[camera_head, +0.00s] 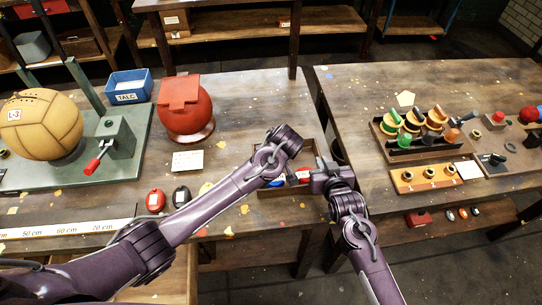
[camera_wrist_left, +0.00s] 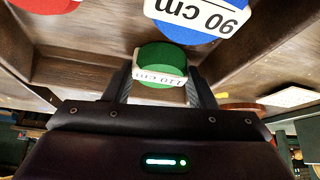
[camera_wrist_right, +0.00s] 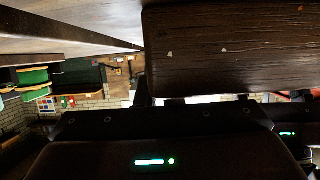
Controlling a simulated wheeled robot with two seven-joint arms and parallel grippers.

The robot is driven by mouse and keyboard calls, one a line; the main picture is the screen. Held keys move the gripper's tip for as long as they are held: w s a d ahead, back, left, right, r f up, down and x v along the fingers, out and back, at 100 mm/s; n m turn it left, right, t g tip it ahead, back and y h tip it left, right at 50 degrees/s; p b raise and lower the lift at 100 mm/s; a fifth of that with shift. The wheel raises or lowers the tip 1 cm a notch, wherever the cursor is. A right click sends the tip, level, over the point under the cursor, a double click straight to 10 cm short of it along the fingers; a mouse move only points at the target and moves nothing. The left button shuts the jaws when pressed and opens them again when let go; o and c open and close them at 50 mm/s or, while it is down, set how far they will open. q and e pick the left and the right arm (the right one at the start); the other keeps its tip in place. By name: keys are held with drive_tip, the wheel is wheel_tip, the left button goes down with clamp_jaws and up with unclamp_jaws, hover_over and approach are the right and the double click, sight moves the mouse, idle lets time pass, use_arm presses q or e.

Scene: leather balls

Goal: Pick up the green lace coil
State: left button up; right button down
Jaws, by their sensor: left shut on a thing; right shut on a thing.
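The green lace coil (camera_wrist_left: 162,58) sits between the fingers of my left gripper (camera_wrist_left: 161,84), with a white band reading 110 cm facing the camera. My left gripper is shut on it, over the wooden tray (camera_head: 290,191). In the head view my left arm hides this coil and the left fingers. A blue coil (camera_wrist_left: 196,14) marked 90 cm and a red coil (camera_wrist_left: 45,4) lie in the tray near it. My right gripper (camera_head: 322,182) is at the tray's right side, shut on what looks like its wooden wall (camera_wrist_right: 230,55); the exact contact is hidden.
A gap separates this table from the right table, which bears a rack of coloured spools (camera_head: 413,128). On the left stand a yellow ball (camera_head: 45,127), a red ball (camera_head: 184,112) and a blue TALC box (camera_head: 128,86). Red and black oval items (camera_head: 156,200) lie near the front edge.

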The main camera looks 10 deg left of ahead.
drive_tip(key=c, duration=1.5)
unclamp_jaws()
use_arm(q)
wheel_tip(320, 180, up, 10)
use_arm(e)
drive_tip(key=v, duration=1.2)
drive_tip(key=shift+d, duration=0.15)
